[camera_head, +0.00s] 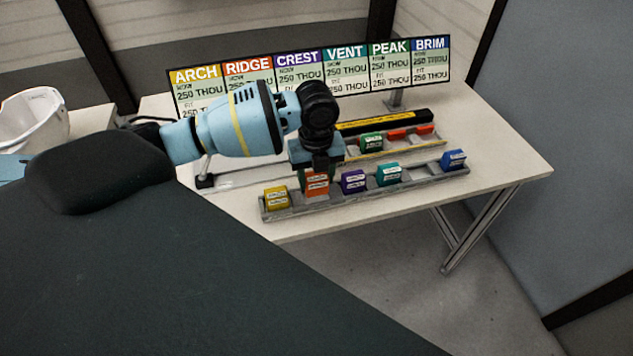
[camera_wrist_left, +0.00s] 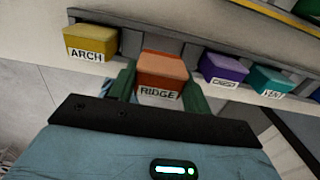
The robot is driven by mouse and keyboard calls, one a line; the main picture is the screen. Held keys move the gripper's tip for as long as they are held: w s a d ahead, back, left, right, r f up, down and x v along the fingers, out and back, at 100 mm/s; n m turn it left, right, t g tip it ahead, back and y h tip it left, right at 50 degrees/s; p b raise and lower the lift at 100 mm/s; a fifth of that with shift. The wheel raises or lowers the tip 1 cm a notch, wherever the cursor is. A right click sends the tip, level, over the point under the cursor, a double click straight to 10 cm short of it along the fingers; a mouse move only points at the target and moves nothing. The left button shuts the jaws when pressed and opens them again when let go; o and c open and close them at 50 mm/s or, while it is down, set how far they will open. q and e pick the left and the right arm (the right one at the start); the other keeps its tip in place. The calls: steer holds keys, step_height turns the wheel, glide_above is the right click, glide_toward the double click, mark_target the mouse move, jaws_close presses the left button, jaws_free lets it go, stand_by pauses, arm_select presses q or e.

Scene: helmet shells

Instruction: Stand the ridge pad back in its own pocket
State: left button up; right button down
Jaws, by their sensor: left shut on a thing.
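The orange ridge pad (camera_head: 317,185) is upright between the green fingers of my left gripper (camera_head: 316,178), which is shut on it. It is at the front grey rack (camera_head: 365,197), between the yellow arch pad (camera_head: 276,198) and the purple crest pad (camera_head: 353,182). In the left wrist view, the ridge pad (camera_wrist_left: 161,75) shows its RIDGE label, with the arch pad (camera_wrist_left: 91,42) to its left and the crest pad (camera_wrist_left: 223,69) to its right. The pad hides its pocket, so I cannot tell whether it is seated or just above. My right gripper is out of view.
The teal vent pad (camera_head: 389,175) and blue brim pad (camera_head: 454,159) stand further right in the front rack, with a gap between. A green pad (camera_head: 371,140) and red pieces (camera_head: 408,131) sit behind. A label board (camera_head: 345,72) stands at the back; a white helmet shell (camera_head: 35,125) is left.

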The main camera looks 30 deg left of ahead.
mark_target(316, 184)
arm_select(q)
steer(key=shift+w+a, duration=0.15)
steer(key=shift+w, duration=0.05)
steer(key=shift+w+a+f, duration=0.1)
steer(key=shift+f, duration=1.65)
steer(key=shift+f, duration=0.15)
steer(key=o, duration=1)
steer(key=shift+c, duration=0.2)
step_height(316, 184, up, 12)
steer(key=shift+r+p, duration=0.15)
steer(key=shift+p, duration=0.2)
